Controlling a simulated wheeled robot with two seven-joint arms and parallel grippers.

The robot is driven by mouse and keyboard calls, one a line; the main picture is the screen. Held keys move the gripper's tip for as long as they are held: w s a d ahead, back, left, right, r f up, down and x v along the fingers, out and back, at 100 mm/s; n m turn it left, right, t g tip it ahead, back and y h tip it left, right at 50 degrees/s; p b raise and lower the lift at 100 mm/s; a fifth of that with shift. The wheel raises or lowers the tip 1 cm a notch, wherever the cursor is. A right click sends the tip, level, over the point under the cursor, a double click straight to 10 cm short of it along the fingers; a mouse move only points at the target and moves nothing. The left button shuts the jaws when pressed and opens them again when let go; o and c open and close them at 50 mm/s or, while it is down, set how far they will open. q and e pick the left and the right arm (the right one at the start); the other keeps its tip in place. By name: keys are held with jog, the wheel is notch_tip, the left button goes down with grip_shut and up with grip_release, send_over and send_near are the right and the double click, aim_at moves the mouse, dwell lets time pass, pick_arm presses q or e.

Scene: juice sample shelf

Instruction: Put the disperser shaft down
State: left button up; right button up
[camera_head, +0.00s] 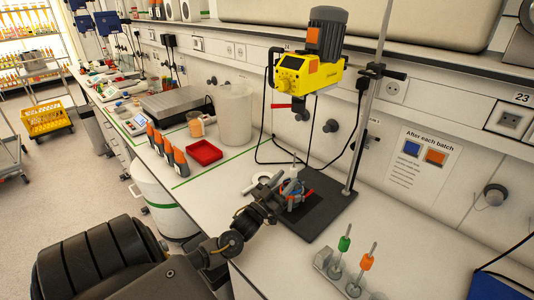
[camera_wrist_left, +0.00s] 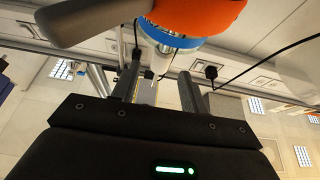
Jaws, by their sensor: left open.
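Two disperser shafts stand upright in a grey holder (camera_head: 337,274) at the front right, one with a green top (camera_head: 344,243) and one with an orange top (camera_head: 367,262). My left gripper (camera_head: 288,189) is over the black stand base (camera_head: 318,218), beside a small blue and white piece that it partly hides. In the left wrist view the gripper (camera_wrist_left: 157,90) has its fingers apart. An orange piece with a blue band (camera_wrist_left: 178,40) and a pale narrow stem is beyond the fingertips; I cannot tell whether they touch it. My right gripper is out of view.
The yellow drive head (camera_head: 305,75) hangs on a metal rod (camera_head: 368,110) above the base. A red tray (camera_head: 204,152), several orange-capped bottles (camera_head: 174,157) and a clear beaker (camera_head: 235,113) stand to the left. The bench front between base and shaft holder is bare.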

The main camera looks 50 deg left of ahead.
pick_arm(q)
jog(key=s+p, duration=0.3)
jog(key=s, duration=0.7)
jog(key=shift+s+r, duration=0.2)
jog(key=shift+d, duration=0.1)
